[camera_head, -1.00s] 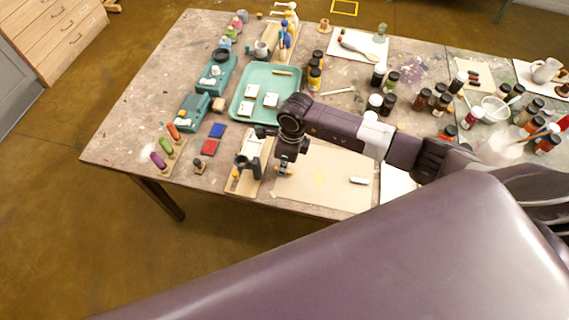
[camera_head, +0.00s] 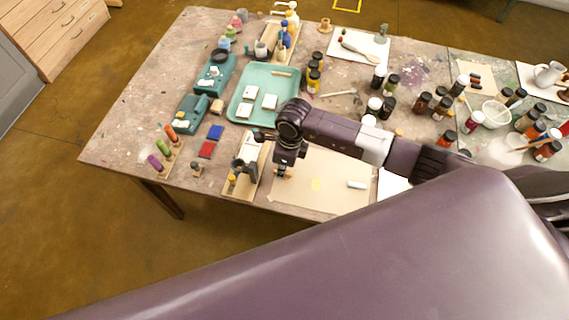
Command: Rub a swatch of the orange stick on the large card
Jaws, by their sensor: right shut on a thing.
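The large card (camera_head: 330,196) is a tan sheet near the table's front edge, with a faint yellow patch (camera_head: 316,184) on it. My right gripper (camera_head: 283,168) is over the card's left end, pointing down. It is shut on a small orange stick (camera_head: 281,173), of which only a little shows below the fingers. I cannot tell whether the stick touches the card. My left gripper is not in view.
A pale block (camera_head: 357,184) lies on the card's right part. A wooden stand (camera_head: 240,191) is close left of my gripper. A green tray (camera_head: 240,104) is behind it. A rack at left holds orange, green and purple pieces (camera_head: 163,148). Several jars stand behind my arm.

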